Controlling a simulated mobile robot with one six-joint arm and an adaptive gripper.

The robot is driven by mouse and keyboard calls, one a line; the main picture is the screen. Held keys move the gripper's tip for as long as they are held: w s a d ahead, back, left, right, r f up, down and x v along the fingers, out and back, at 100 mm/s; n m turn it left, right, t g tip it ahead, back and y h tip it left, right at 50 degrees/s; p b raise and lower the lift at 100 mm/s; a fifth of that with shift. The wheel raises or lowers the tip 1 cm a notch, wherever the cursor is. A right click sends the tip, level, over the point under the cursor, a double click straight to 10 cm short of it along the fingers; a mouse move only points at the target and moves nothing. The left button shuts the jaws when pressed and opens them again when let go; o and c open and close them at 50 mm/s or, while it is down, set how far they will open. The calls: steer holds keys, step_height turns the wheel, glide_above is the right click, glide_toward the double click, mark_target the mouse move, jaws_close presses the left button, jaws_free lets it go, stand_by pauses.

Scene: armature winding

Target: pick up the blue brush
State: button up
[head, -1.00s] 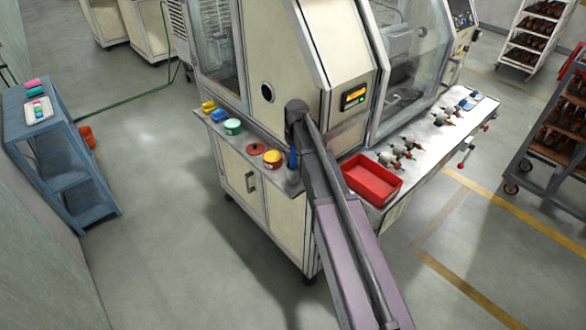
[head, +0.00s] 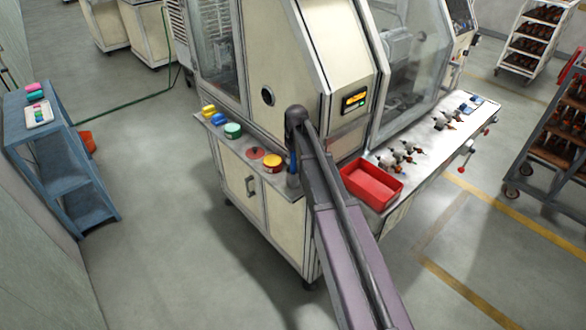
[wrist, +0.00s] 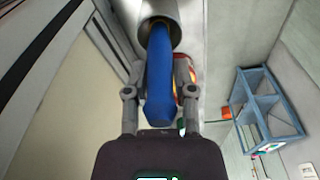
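The blue brush (wrist: 160,80) stands with its handle up in a metal cup (wrist: 160,12) in the wrist view. Its lower end is hidden inside the cup. My gripper (wrist: 159,66) has one finger on each side of the handle, with narrow gaps seeming to show beside it. In the head view the blue brush (head: 291,161) and the cup (head: 292,180) are at the corner of the machine's side ledge, just left of my arm. My gripper is hidden behind my arm there.
On the ledge are a yellow-lidded tin (head: 273,160), a red lid (head: 256,153) and a green tin (head: 233,130). A red bin (head: 372,186) lies on the bench to the right. A blue shelf (head: 60,150) stands across clear floor at left.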

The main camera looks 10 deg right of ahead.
jaws_close()
steer(key=shift+r, duration=0.1)
step_height(320, 180, up, 10)
steer(key=p, duration=1)
stand_by(0.7)
